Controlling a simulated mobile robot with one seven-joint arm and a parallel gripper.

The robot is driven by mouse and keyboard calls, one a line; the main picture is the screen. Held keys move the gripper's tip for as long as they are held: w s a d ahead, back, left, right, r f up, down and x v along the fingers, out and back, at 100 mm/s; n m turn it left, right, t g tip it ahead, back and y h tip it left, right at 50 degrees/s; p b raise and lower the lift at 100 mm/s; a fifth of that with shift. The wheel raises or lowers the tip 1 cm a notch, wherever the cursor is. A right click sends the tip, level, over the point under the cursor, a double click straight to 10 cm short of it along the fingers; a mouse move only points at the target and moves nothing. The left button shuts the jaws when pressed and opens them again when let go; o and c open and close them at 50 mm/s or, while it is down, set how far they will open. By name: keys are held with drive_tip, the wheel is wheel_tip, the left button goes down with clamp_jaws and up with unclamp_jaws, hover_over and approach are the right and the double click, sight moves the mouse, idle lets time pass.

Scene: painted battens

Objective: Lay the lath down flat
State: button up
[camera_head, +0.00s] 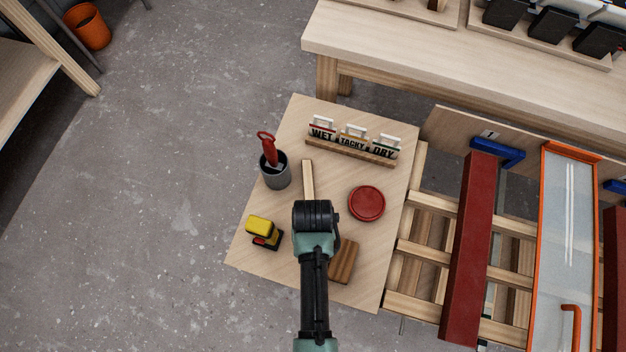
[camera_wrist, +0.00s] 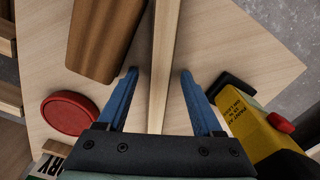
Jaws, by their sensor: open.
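The lath (camera_head: 307,181) is a narrow pale wooden strip on the small wooden table (camera_head: 240,250), its near part hidden under my arm in the head view. In the wrist view the lath (camera_wrist: 164,58) runs up the picture between my blue fingers. It seems to stand on its narrow edge, though its pale colour blends with the tabletop. My gripper (camera_wrist: 159,74) is open, with one finger on each side of the lath and a visible gap to both. In the head view my fingers are hidden beneath my wrist.
On the table are a brown block (camera_head: 343,262), a red round lid (camera_head: 366,203), a yellow-black tool (camera_head: 264,232), a grey cup (camera_head: 276,176) with a red-handled brush, and a WET/TACKY/DRY card rack (camera_head: 352,151). A slatted rack (camera_head: 430,251) with a red batten (camera_head: 470,250) stands right.

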clamp_jaws()
idle(0.3)
drive_tip(key=w+r+m+p, duration=0.1)
drive_tip(key=w+r+p, duration=0.3)
drive_tip(key=r, duration=0.7)
drive_tip(key=w+r+p, duration=0.3)
drive_tip(key=r+p, duration=0.1)
drive_tip(key=r, duration=0.7)
drive_tip(key=s+f+n+b, duration=0.1)
drive_tip(key=s+f+b, duration=0.5)
drive_tip(key=f, duration=0.6)
drive_tip(key=shift+s, duration=0.5)
